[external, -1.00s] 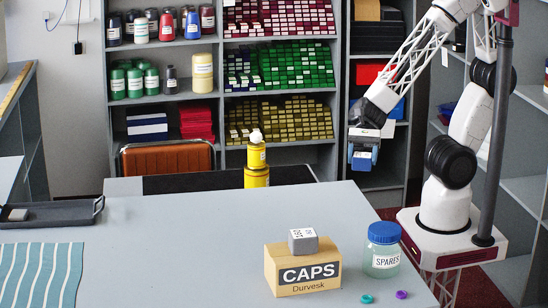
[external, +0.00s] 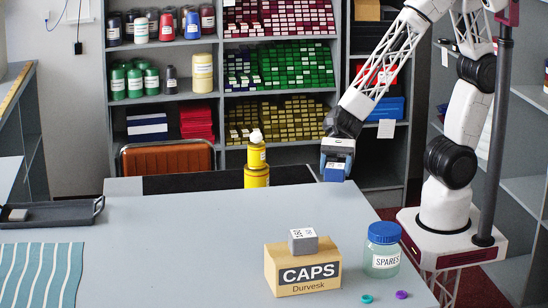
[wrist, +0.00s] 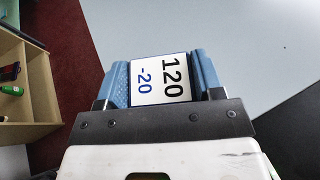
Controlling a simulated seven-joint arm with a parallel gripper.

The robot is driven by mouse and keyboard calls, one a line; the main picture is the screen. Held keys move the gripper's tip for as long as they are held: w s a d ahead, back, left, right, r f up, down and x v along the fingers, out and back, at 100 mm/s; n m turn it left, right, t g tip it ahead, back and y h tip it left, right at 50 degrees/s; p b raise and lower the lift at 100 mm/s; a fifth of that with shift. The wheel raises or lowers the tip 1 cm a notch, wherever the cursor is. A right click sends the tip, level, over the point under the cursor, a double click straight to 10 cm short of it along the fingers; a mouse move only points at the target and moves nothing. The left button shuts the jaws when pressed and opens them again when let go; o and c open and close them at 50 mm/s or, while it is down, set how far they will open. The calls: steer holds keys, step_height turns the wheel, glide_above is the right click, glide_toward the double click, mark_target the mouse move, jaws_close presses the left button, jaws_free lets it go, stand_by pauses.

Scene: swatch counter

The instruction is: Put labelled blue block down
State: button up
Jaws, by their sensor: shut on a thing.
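My gripper (external: 336,160) is shut on a blue block (external: 334,174), held near the far right edge of the grey counter (external: 170,230). The counter also shows in the wrist view (wrist: 240,45), to the right of the fingers. A grey block (external: 304,242) with a white label rests on top of a CAPS box (external: 302,275) at the front of the counter.
A SPARES jar (external: 382,255) with a blue lid stands right of the box. Teal (external: 367,299) and purple (external: 402,295) caps lie in front. A yellow bottle (external: 256,163) stands at the far edge. A dark tray (external: 60,212) is left. The middle counter is clear.

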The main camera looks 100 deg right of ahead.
glide_above(318, 199)
steer(key=shift+d+f, duration=0.1)
steer(key=shift+f, duration=0.15)
stand_by(0.4)
steer(key=shift+f, duration=1.75)
steer(key=shift+f, duration=0.1)
steer(key=o, duration=0.9)
steer(key=shift+o, duration=0.2)
steer(key=shift+v, duration=6.05)
